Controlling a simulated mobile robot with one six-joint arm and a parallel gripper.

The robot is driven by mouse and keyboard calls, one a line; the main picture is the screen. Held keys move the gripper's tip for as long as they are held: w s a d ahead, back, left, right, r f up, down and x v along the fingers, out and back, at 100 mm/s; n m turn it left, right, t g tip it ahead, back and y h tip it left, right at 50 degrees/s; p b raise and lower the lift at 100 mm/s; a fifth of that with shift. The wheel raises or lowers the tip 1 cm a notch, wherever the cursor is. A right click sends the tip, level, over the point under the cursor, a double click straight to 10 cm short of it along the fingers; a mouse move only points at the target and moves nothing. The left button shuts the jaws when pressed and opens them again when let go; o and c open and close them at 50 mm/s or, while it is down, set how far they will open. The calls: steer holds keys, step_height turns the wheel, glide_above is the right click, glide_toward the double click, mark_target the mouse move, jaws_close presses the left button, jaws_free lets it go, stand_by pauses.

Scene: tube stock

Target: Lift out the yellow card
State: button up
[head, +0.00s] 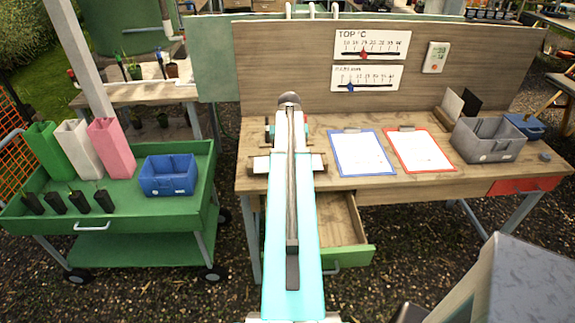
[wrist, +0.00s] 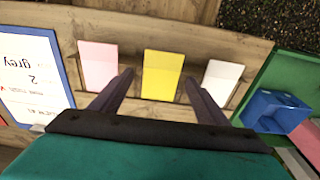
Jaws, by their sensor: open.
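The yellow card (wrist: 162,76) stands in the middle of a row of three cards in the wrist view, with its lower end at a wooden surface. A pink card (wrist: 99,66) is to its left and a white card (wrist: 221,80) to its right. My gripper (wrist: 159,77) is open and empty. Its two dark fingers reach toward the row, one on each side of the yellow card, apart from it in the picture. How far the tips are from the card in depth I cannot tell. In the head view my arm hides the cards and the gripper.
A blue clipboard (head: 362,153) and a red clipboard (head: 420,149) lie on the bench right of my arm. A grey bin (head: 488,139) stands further right. A drawer (head: 340,232) hangs open below. The green cart (head: 120,206) with a blue bin (head: 169,175) is left.

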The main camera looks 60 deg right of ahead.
steer(key=c, duration=1.1)
steer(key=shift+r, duration=0.2)
steer(key=shift+r+b, duration=0.85)
steer(key=shift+r, duration=0.55)
steer(key=shift+s+a+r, duration=0.15)
steer(key=shift+a, duration=0.05)
steer(key=s+a+b, duration=0.1)
steer(key=s+a, duration=0.2)
steer(key=s+a+r+b, duration=0.1)
steer(key=s+a+b, duration=0.1)
steer(key=s+a, duration=0.2)
steer(key=s+a+b, duration=0.1)
steer(key=s+a, duration=0.3)
steer(key=shift+r, duration=0.25)
